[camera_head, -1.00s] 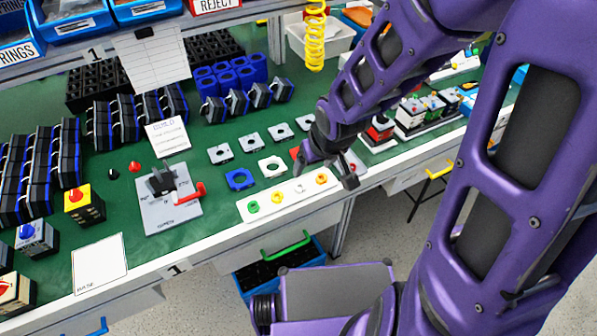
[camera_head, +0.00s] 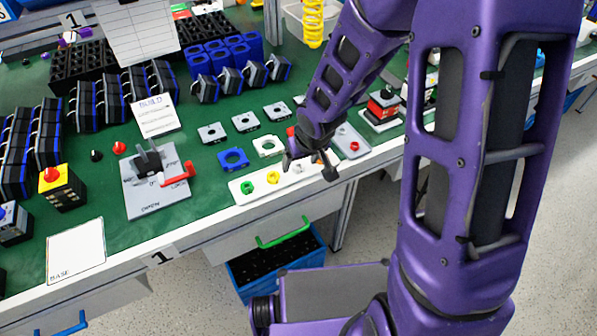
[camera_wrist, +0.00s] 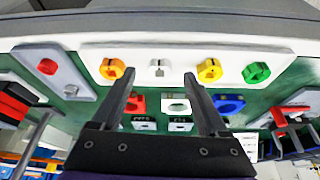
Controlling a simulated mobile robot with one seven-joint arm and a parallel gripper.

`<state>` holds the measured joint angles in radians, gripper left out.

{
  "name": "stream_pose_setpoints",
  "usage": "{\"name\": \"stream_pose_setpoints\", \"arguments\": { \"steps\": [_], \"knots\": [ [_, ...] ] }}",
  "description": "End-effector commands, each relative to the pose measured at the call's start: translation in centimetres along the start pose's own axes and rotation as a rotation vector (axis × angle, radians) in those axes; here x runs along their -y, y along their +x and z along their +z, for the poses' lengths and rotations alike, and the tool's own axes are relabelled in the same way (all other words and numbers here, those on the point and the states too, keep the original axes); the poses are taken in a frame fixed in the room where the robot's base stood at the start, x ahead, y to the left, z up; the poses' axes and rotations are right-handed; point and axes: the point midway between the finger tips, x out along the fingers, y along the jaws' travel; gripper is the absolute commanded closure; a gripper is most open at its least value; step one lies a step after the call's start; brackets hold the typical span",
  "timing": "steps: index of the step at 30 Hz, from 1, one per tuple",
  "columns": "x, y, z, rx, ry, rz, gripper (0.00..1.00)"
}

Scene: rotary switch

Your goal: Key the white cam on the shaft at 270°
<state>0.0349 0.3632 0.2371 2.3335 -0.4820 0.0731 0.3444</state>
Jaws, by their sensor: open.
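The white cam (camera_head: 298,168) sits on a long white strip (camera_head: 237,190) at the bench's front edge, between a yellow cam (camera_head: 272,177) and an orange cam (camera_head: 318,158). A green cam (camera_head: 247,187) is at the left end. My gripper (camera_head: 308,169) is open and empty at the strip, its fingers around the white cam's position. In the wrist view the white cam (camera_wrist: 159,67) lies just beyond and between the fingertips (camera_wrist: 159,80), with a dark slot in its face. The grey fixture (camera_head: 140,203) with a dark upright part and red lever (camera_head: 177,173) stands left; its shaft is not clear.
Blue (camera_head: 233,158), white (camera_head: 267,146) and grey square plates lie behind the strip. A grey plate with a red part (camera_head: 354,146) is right of it. A white BASE sheet (camera_head: 75,250) lies left. Green mat between the fixture and strip is clear.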

Motion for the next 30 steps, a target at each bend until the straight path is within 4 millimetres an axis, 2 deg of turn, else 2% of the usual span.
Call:
{"name": "stream_pose_setpoints", "arguments": {
  "steps": [1, 3, 10, 11, 23, 30],
  "knots": [
    [0.02, 0.82, 0.07, 0.000, 0.000, 0.000, 0.23],
    [0.03, 1.15, 0.02, 0.000, 0.000, 0.000, 0.23],
    [-0.03, 1.13, -0.05, -0.001, 0.000, 0.000, 0.23],
    [-0.03, 1.12, -0.05, -0.001, 0.000, 0.000, 0.26],
    [-0.03, 1.11, -0.04, -0.001, 0.000, 0.000, 0.98],
    [-0.03, 1.10, -0.04, -0.001, 0.000, 0.000, 1.00]
  ]
}}
